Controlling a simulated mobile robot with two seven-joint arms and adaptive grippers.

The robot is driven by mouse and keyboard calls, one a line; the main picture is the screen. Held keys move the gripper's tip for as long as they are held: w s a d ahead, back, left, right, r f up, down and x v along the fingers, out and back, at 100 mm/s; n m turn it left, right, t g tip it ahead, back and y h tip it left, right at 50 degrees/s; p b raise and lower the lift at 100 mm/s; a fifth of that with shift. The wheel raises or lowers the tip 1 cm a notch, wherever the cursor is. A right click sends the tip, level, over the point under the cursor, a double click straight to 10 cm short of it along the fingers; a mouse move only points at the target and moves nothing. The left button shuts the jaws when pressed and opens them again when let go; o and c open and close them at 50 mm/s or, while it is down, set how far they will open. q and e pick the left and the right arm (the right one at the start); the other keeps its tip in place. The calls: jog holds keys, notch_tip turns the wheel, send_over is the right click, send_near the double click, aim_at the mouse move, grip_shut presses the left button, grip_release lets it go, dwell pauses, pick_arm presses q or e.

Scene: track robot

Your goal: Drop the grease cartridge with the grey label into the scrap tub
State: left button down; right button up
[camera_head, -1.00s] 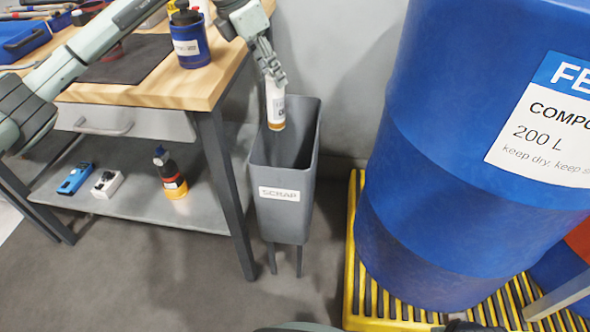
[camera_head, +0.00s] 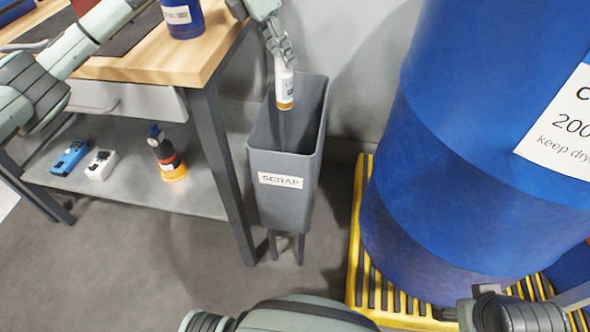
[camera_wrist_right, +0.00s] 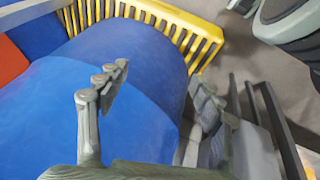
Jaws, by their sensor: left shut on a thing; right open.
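My left gripper (camera_head: 280,50) is shut on a white grease cartridge (camera_head: 285,88) with an orange-brown lower end. It holds the cartridge upright, with the lower end over or just inside the mouth of the grey scrap tub (camera_head: 281,205). Dark print shows on the cartridge, but I cannot make out the label's colour. The tub is tall and narrow, has a white SCRAP label and stands beside the workbench. The visible part of its inside looks empty; its bottom is hidden. My right gripper (camera_wrist_right: 160,88) is open and empty in the right wrist view, above the blue drum (camera_wrist_right: 135,55).
The wooden workbench (camera_head: 185,62) is left of the tub, with a blue container (camera_head: 183,18) on it. Its lower shelf (camera_head: 120,185) bears a dark bottle (camera_head: 166,155) and two small devices. The large blue drum stands on a yellow grate pallet (camera_head: 355,240) at right.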

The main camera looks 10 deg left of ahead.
pick_arm(q)
jog(key=shift+f, duration=0.45)
pick_arm(e)
jog(key=shift+s+r, duration=0.25)
jog(key=shift+r, duration=0.45)
pick_arm(q)
jog(key=c, duration=1)
grip_release()
jog(key=v, duration=1.2)
